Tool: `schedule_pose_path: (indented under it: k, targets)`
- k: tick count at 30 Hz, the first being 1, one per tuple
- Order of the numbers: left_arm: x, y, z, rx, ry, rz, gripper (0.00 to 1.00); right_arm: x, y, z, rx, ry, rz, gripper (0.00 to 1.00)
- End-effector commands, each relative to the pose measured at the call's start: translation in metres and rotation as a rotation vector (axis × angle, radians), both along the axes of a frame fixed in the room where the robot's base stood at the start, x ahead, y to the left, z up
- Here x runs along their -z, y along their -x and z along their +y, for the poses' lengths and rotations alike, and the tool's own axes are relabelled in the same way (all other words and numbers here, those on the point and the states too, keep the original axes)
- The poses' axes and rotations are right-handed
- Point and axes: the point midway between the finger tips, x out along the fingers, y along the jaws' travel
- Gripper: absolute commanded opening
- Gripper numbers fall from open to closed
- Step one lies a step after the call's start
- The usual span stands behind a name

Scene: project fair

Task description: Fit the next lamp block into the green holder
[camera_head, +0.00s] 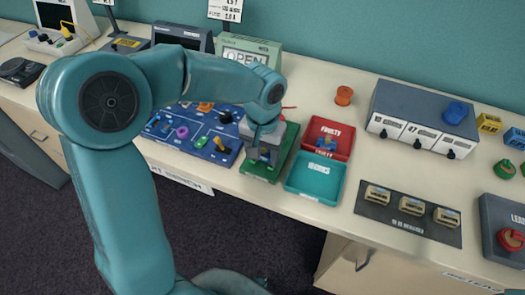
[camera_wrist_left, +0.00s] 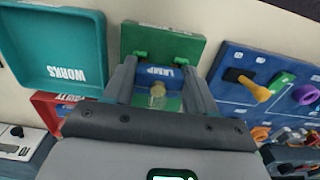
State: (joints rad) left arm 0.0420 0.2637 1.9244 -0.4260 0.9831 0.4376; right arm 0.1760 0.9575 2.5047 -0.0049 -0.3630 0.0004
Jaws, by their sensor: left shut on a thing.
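My left gripper (camera_head: 263,155) reaches down over the green holder (camera_head: 287,143), and its arm comes in from the left. In the left wrist view, the gripper (camera_wrist_left: 158,92) is shut on a lamp block (camera_wrist_left: 160,72) with a blue LAMP label and a small pale bulb. The fingers stand on both sides of the block. The green holder (camera_wrist_left: 168,42) shows just beyond it. I cannot tell whether the block is seated in the holder or just above it. My right gripper is not in view.
Right of the holder are a teal WORKS tray (camera_head: 300,188) and a red FAULTY tray (camera_head: 345,140) with a blue item. A dark mat (camera_head: 389,211) carries three beige-topped blocks. A blue circuit board (camera_head: 227,141) lies close on the left. A grey unit (camera_head: 405,99) stands behind.

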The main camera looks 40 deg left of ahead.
Motion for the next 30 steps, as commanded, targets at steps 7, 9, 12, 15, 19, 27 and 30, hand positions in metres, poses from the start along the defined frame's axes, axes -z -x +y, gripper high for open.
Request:
schedule_pose_path:
  k: [7,9,12,15,19,27,30]
  targets:
    - [0.0038,0.0,0.0,0.0,0.0,0.0,0.26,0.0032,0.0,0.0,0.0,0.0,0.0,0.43]
    - [0.0046,0.0,0.0,0.0,0.0,0.0,0.26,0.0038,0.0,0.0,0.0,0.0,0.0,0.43]
    - [0.0059,0.0,0.0,0.0,0.0,0.0,0.26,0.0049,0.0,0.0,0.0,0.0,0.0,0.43]
    - [0.0054,0.0,0.0,0.0,0.0,0.0,0.79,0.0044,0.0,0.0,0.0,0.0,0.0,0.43]
    - [0.0055,0.0001,0.0,0.0,0.0,0.0,0.86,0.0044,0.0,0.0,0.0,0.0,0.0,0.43]
    - [0.0055,0.0001,0.0,0.0,0.0,0.001,1.0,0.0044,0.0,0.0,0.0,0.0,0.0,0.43]
    - [0.0053,0.0001,0.0,0.0,0.0,0.001,1.0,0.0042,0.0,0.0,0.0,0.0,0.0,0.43]
